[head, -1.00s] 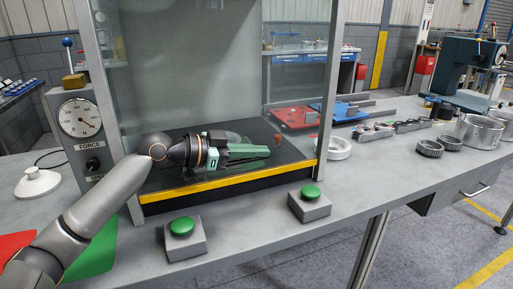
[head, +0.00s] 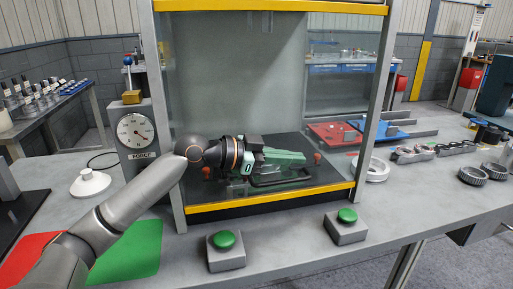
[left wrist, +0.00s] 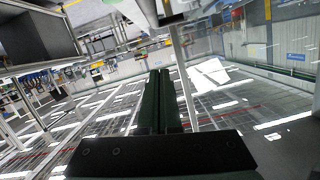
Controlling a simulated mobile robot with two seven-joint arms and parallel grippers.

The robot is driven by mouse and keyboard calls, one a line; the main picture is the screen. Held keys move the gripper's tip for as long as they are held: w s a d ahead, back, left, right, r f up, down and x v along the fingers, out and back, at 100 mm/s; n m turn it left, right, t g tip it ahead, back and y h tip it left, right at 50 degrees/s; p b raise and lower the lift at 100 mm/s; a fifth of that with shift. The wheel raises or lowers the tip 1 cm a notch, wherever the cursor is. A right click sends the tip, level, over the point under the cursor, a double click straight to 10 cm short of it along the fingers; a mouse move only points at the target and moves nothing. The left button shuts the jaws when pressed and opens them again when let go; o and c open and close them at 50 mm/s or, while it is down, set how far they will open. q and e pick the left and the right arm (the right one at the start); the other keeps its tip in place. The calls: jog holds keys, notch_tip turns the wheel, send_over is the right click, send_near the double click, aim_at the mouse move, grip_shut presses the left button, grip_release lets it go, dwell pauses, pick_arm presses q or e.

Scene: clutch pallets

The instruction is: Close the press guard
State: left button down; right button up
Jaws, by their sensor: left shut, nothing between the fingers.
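The press stands on the bench, a grey frame (head: 165,120) with clear side panels and a dark bed (head: 325,178) edged by a yellow strip (head: 270,199). Another yellow bar (head: 270,6) crosses the top of the opening and may be the raised guard's lower edge; the picture cuts off what is above it. My left gripper (head: 303,158) is shut and empty, its green fingers across the press opening, above the bed; whether they are inside the frame is unclear. Its fingers (left wrist: 160,100) lie side by side in the left wrist view. My right gripper is not in view.
Two green-button boxes (head: 226,251) (head: 346,226) stand in front of the press. A force gauge (head: 136,131) and a white round-based object (head: 90,183) are at its left. Red and blue trays, a white ring (head: 376,169) and dark rings (head: 472,175) lie to the right.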

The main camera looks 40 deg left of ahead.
pick_arm(q)
jog(key=b+v, duration=0.2)
jog(key=v, duration=0.5)
jog(key=shift+s+a, duration=0.25)
jog(key=shift+s, duration=0.1)
